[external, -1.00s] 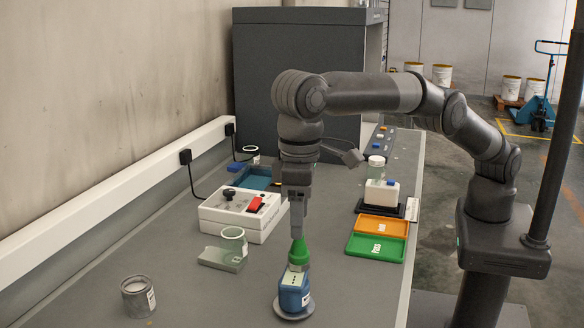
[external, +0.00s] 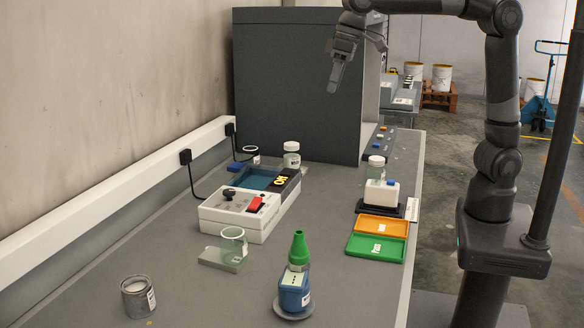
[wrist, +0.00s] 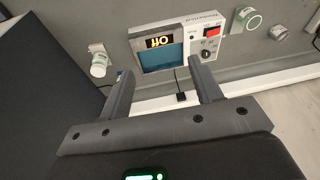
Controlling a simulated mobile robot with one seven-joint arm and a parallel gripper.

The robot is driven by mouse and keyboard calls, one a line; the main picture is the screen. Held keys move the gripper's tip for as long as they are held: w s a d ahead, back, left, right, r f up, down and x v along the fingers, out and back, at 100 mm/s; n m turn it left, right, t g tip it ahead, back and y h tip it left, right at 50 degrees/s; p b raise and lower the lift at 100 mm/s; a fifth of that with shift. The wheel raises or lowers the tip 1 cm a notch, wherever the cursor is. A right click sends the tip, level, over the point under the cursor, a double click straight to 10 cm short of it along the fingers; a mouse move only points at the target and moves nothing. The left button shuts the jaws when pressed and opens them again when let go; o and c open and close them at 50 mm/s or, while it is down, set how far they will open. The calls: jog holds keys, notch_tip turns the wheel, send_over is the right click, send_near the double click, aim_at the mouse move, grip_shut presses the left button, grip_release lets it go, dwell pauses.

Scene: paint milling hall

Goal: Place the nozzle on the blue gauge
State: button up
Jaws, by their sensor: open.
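The green nozzle (external: 299,247), a cone, stands upright on top of the blue gauge (external: 293,291) at the front middle of the bench in the external view. The gauge sits on a round grey base. My gripper (external: 334,88) is raised high and well apart from both, in front of the dark cabinet. In the wrist view my gripper (wrist: 160,88) has its two fingers spread with nothing between them. Neither the nozzle nor the gauge can be made out clearly in the wrist view.
A white control box (external: 240,214) with a red switch and a display stands left of the middle. A green tray (external: 376,248) and an orange tray (external: 382,225) lie at the right edge. A grey can (external: 138,297) stands front left. The dark cabinet (external: 298,85) blocks the back.

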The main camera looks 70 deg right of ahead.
jog(key=s+d+f+t, duration=0.2)
jog(key=s+d+f, duration=0.1)
jog(key=s+d, duration=1.05)
jog(key=s+d+f+m+t+h, duration=0.1)
jog(key=s+d+f, duration=0.8)
jog(key=shift+d, duration=0.15)
